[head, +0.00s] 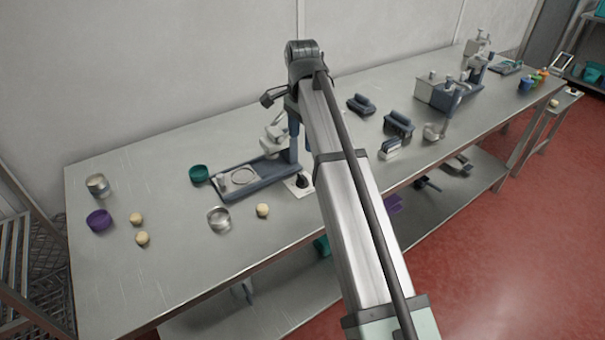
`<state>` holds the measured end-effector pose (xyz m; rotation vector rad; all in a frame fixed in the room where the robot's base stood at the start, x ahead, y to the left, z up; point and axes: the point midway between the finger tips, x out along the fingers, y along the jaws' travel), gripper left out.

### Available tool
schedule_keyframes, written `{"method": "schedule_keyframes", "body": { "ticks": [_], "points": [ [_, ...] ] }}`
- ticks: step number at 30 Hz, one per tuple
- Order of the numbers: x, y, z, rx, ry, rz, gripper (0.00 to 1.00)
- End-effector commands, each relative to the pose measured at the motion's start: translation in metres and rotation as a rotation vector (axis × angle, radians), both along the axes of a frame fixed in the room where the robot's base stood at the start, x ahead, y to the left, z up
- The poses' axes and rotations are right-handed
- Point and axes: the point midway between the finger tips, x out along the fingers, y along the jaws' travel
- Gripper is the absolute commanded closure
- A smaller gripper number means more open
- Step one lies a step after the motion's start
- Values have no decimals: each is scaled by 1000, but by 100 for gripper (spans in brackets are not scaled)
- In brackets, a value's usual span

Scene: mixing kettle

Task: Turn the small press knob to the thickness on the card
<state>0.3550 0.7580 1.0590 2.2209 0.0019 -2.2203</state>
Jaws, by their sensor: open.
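A press with a blue base (268,178) stands near the middle of the bench, with a round plate (243,176) on its left part and a blue post (293,148) at its right end. A small white plate with a dark knob-like piece (302,181) lies at the right foot of the post, close beside my arm. It is too small to read any marks or pointer direction. I cannot make out a thickness card. My arm crosses the picture from the bottom up to a joint above the press.
A teal bowl (199,173), a purple bowl (98,220), metal cups (219,219) and pale dough-like balls (263,210) stand around the press. Dark blocks (398,124) and another machine (440,95) stand to the right. The bench's front left is clear.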

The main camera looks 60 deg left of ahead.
Motion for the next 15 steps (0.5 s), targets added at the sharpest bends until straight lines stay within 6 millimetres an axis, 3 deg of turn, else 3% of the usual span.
{"method": "schedule_keyframes", "body": {
  "ticks": [15],
  "points": [
    [0, -2, -80, -2, 1, -1, 33]
  ]
}}
